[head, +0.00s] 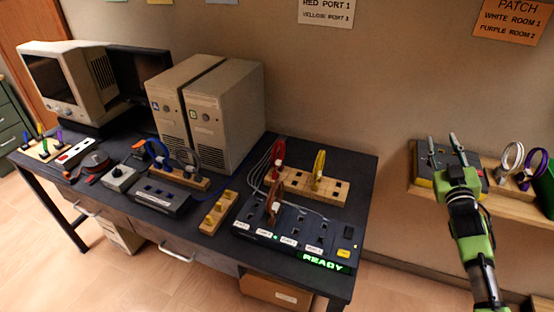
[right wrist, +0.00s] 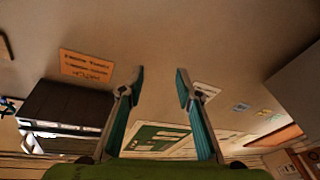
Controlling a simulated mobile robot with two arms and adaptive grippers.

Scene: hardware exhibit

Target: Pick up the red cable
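My right gripper (head: 443,141) is in front of the wall shelf at the right, well away from the red cable. Its two fingers are spread apart and empty, as the right wrist view (right wrist: 160,80) also shows. The red cable cannot be made out in the right wrist view. My left gripper is not in view.
A patch panel (head: 290,238) with a green READY display and a brown cable (head: 273,198) stands in front of the block. Two beige computer towers (head: 222,112) stand to its left. The shelf (head: 520,207) holds white and purple cables.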

